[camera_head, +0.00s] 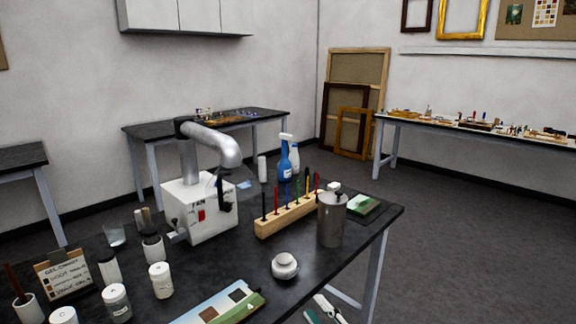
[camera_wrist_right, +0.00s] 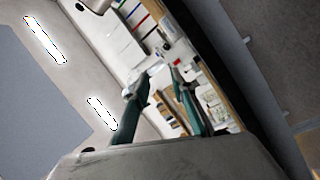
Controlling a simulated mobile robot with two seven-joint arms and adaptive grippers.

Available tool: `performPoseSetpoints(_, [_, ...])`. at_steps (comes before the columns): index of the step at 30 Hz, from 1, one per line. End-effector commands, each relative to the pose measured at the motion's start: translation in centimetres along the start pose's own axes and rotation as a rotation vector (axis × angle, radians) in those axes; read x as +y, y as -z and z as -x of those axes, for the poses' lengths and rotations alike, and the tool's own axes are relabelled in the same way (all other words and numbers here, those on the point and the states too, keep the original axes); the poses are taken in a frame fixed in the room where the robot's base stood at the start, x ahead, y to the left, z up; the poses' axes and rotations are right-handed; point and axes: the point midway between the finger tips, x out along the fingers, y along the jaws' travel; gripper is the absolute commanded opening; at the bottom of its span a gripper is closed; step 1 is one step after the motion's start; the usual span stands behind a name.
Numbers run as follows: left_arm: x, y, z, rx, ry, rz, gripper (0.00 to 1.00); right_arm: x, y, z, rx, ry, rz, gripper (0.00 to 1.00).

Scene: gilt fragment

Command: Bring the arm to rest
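My right gripper (camera_head: 325,310) shows at the bottom edge of the head view, below and in front of the table's front edge, mostly cut off by the frame. The wrist view is tilted, with a room wall and shelves behind the fingers. My left gripper is in neither view.
The floor right of the table (camera_head: 470,250) is clear.

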Motion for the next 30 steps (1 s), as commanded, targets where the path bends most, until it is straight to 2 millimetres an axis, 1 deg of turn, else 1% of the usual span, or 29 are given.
performPoseSetpoints(1, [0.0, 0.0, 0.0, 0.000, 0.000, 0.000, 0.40, -2.3, -1.8, 2.3, -0.072, 0.028, -0.110, 0.25])
performPoseSetpoints(2, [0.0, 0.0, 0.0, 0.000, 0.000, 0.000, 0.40, -3.4, -2.8, 3.6, -0.112, 0.042, -0.174, 0.25])
performPoseSetpoints(3, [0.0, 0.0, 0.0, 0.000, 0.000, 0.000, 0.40, -5.0, -4.1, 5.4, -0.168, 0.059, -0.257, 0.25])
performPoseSetpoints(5, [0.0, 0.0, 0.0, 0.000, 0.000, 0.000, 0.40, -7.3, -5.9, 8.3, -0.253, 0.083, -0.378, 0.25])
performPoseSetpoints(6, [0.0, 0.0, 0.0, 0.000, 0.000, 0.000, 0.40, -8.9, -6.9, 10.4, -0.310, 0.099, -0.455, 0.25])
performPoseSetpoints(8, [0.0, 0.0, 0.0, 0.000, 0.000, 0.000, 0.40, -11.1, -8.2, 13.5, -0.393, 0.118, -0.565, 0.25])
performPoseSetpoints(9, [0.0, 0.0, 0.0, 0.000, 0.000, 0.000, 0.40, -12.6, -9.0, 15.6, -0.446, 0.131, -0.631, 0.25])
performPoseSetpoints(11, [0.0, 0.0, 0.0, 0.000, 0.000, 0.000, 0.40, -14.5, -9.8, 18.6, -0.520, 0.145, -0.722, 0.25])
performPoseSetpoints(12, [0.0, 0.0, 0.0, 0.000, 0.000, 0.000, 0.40, -15.5, -10.2, 20.4, -0.563, 0.151, -0.775, 0.25])
performPoseSetpoints(15, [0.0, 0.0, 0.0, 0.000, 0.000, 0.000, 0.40, -17.5, -10.8, 24.1, -0.650, 0.165, -0.876, 0.25])
performPoseSetpoints(18, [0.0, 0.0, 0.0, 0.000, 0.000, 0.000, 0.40, -18.7, -11.1, 26.4, -0.705, 0.171, -0.938, 0.25])
performPoseSetpoints(21, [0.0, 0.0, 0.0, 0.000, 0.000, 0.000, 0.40, -19.2, -11.1, 27.4, -0.728, 0.173, -0.967, 0.25])
performPoseSetpoints(30, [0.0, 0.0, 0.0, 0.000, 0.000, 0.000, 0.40, -19.3, -11.1, 27.5, -0.730, 0.174, -0.969, 0.25])
